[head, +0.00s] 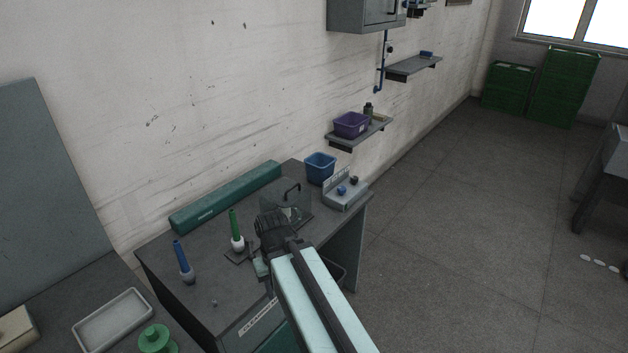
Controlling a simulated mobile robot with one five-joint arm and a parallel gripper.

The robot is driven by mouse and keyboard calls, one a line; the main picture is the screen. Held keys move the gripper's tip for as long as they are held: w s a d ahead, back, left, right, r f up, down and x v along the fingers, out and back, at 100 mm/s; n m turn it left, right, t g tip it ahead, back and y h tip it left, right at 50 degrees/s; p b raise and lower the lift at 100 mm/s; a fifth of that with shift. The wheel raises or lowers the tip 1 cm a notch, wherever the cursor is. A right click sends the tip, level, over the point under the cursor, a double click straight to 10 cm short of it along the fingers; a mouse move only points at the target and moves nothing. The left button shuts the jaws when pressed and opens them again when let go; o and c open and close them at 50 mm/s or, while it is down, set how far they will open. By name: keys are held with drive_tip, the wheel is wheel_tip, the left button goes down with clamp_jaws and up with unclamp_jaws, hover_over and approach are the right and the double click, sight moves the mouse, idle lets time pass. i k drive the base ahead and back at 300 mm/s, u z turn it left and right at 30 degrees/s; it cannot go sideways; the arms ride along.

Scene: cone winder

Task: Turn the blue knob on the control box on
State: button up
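The control box (345,196) is a light grey box with a sloped panel at the far right corner of the dark grey table. The blue knob (341,190) sits on its front, with a dark knob (354,180) to the right of it. Which way the blue knob points is too small to tell. My gripper (268,228) is over the middle of the table, left of and nearer than the control box, apart from it. My own arm hides part of it, and its fingers cannot be made out clearly.
A clear cover with a black handle (291,190) stands between my gripper and the control box. A blue bin (320,167) is behind the box. A green-topped spindle (236,235), a blue one (183,262) and a long green case (226,197) are to the left.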

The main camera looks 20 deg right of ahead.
sight(341, 190)
drive_tip(key=z, duration=0.2)
drive_tip(key=i, duration=1.05)
drive_tip(key=z, duration=0.8)
